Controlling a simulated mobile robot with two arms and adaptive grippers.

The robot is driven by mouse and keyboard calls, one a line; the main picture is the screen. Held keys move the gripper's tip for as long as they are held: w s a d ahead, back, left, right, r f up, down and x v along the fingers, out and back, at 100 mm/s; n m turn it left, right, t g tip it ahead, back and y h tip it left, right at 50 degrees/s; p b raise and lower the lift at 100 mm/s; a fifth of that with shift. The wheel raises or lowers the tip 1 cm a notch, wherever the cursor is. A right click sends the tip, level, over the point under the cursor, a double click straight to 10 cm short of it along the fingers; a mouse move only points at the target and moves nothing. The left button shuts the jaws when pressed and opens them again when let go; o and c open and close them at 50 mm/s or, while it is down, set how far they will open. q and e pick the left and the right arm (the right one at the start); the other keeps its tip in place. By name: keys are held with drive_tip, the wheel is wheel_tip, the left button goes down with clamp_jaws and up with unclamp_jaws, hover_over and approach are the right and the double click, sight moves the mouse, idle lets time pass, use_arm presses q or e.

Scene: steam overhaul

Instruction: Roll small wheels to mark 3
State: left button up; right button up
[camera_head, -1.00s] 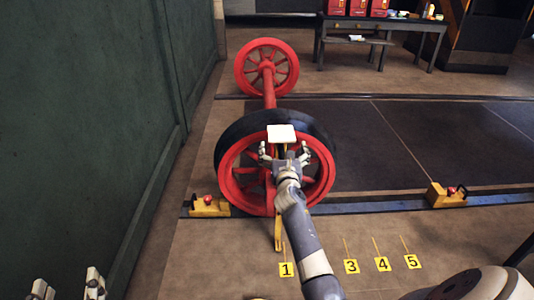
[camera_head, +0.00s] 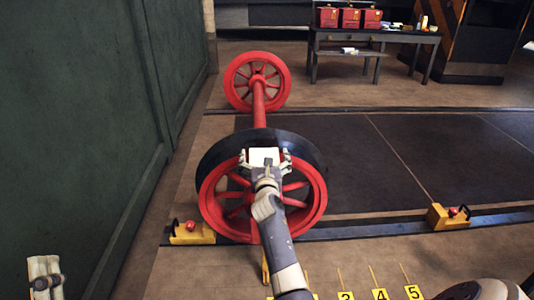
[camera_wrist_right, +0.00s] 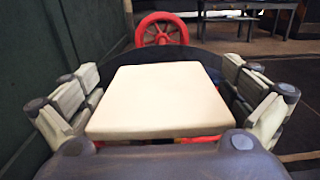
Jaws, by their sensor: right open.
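The wheelset has a red spoked near wheel (camera_head: 212,205) with a dark rim, and a red axle (camera_head: 259,103) running to a far red wheel (camera_head: 236,78). A pale square pad (camera_wrist_right: 158,100) is at the near wheel's upper part. My right gripper (camera_head: 264,160) is open, with fingers on both sides of the pad; contact is unclear. A yellow pointer (camera_head: 265,268) hangs below the wheel, left of floor mark 3 (camera_head: 346,296). Mark 1 is mostly hidden by my right arm. My left gripper (camera_head: 45,277) is partly visible at lower left.
Yellow chocks with red knobs stand on the near rail, one left of the wheel (camera_head: 192,233) and one farther right (camera_head: 448,217). Marks 4 (camera_head: 380,294) and 5 (camera_head: 414,292) lie right of mark 3. A green wall (camera_head: 75,130) borders the left. The rail between wheel and right chock is clear.

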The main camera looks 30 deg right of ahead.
use_arm(q)
drive_tip(key=shift+s+d+r+t, duration=0.2)
drive_tip(key=shift+r+t, duration=0.1)
drive_tip(key=shift+r, duration=0.1)
use_arm(e)
drive_tip(key=shift+w+d, duration=0.15)
drive_tip(key=shift+w, duration=0.1)
